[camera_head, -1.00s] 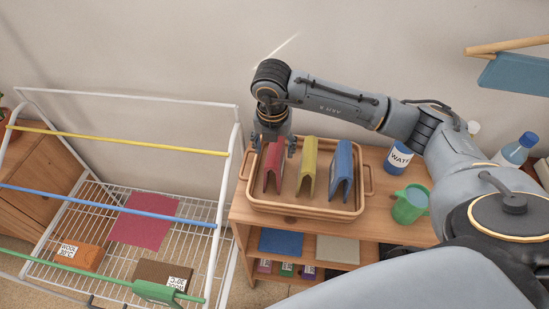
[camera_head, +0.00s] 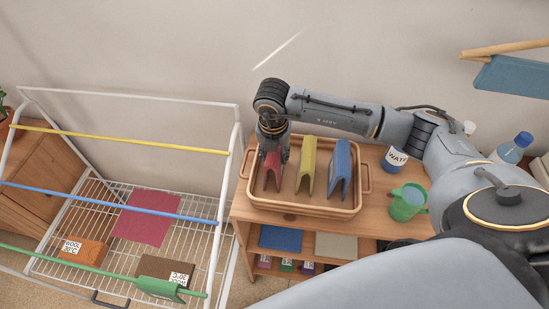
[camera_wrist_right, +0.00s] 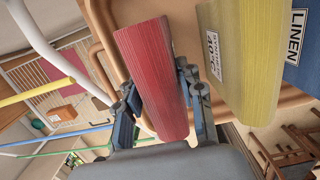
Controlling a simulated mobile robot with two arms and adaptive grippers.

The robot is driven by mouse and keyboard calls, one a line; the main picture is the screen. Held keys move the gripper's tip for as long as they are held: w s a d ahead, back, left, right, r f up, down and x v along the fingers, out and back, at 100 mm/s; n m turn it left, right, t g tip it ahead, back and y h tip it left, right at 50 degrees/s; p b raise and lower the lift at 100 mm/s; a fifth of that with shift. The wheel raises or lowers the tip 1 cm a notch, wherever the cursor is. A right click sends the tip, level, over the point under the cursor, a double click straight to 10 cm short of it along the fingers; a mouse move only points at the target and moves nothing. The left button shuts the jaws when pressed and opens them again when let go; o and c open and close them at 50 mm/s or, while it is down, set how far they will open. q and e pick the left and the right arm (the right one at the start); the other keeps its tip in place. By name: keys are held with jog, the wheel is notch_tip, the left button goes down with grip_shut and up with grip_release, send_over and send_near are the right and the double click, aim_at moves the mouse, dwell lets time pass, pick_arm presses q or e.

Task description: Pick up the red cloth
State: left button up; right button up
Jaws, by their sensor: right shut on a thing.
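The red cloth (camera_head: 272,172) is a folded, tent-shaped piece at the left of the wooden tray (camera_head: 302,212). My right gripper (camera_head: 272,154) comes down over its far end, with its fingers shut on both sides. In the right wrist view the red cloth (camera_wrist_right: 152,75) stands between the two fingers (camera_wrist_right: 158,100). Whether its lower edge still touches the tray is not clear. My left gripper is not in view.
A yellow cloth (camera_head: 307,168) and a blue cloth (camera_head: 340,172) stand close by on the right. A green mug (camera_head: 407,202) and a white-and-blue cup (camera_head: 395,158) are right of the tray. A white drying rack (camera_head: 234,150) with coloured bars stands left.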

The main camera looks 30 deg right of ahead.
jog(key=shift+r, duration=0.1)
jog(key=shift+r+b, duration=0.55)
jog(key=shift+b, duration=0.15)
jog(key=s+a+r+b, duration=0.1)
jog(key=a+r+b, duration=0.4)
jog(key=a+r, duration=0.6)
jog(key=a, duration=0.3)
jog(key=shift+s+r+b, duration=0.2)
jog(key=shift+r+b, duration=0.1)
jog(key=shift+r, duration=0.1)
jog(key=o, duration=0.6)
jog(key=c, duration=0.3)
jog(key=shift+r, duration=0.2)
